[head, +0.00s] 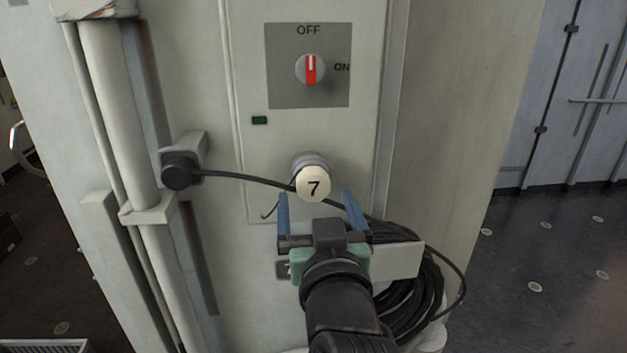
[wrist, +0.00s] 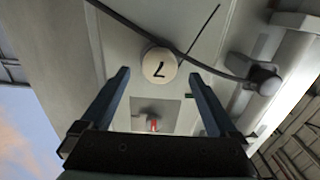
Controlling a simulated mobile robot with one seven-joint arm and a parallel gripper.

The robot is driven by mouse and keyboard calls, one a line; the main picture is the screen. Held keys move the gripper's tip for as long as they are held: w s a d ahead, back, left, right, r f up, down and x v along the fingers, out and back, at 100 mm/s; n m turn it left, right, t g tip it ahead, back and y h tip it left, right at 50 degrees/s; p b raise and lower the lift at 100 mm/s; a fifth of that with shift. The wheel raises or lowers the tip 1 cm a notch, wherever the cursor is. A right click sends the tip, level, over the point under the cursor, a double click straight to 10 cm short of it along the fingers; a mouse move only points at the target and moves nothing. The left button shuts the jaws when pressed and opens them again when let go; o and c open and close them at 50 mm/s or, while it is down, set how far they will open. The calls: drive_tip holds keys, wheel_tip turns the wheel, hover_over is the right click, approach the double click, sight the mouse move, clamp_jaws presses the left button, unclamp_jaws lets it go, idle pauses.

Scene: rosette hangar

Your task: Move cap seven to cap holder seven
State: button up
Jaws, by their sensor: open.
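Cap seven (head: 313,185) is a round cream cap marked with a black 7. It sits on a grey round fitting on the cabinet panel, below the switch. It also shows, with the 7 upside down, in the wrist view (wrist: 159,66). My gripper (head: 315,196) is open, its two blue fingers pointing at the cap, one toward each side. In the wrist view the fingertips (wrist: 160,74) are apart, with the cap appearing between and beyond them. I see no contact. I cannot identify cap holder seven for certain; a pale plate (head: 402,260) with a partly covered mark lies behind my gripper.
A black plug (head: 180,171) sits in a grey bracket left of the cap. Its cable runs right, close by the cap, to a black coil (head: 418,300). A red rotary switch (head: 311,69) is above. A pale vertical pipe (head: 120,120) stands at left.

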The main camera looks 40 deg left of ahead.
sight(314, 188)
drive_tip(key=shift+x, duration=1.8)
drive_tip(key=shift+c, duration=0.3)
clamp_jaws()
drive_tip(key=shift+d+f, duration=0.1)
drive_tip(key=shift+d, duration=0.1)
drive_tip(key=shift+v, duration=2.85)
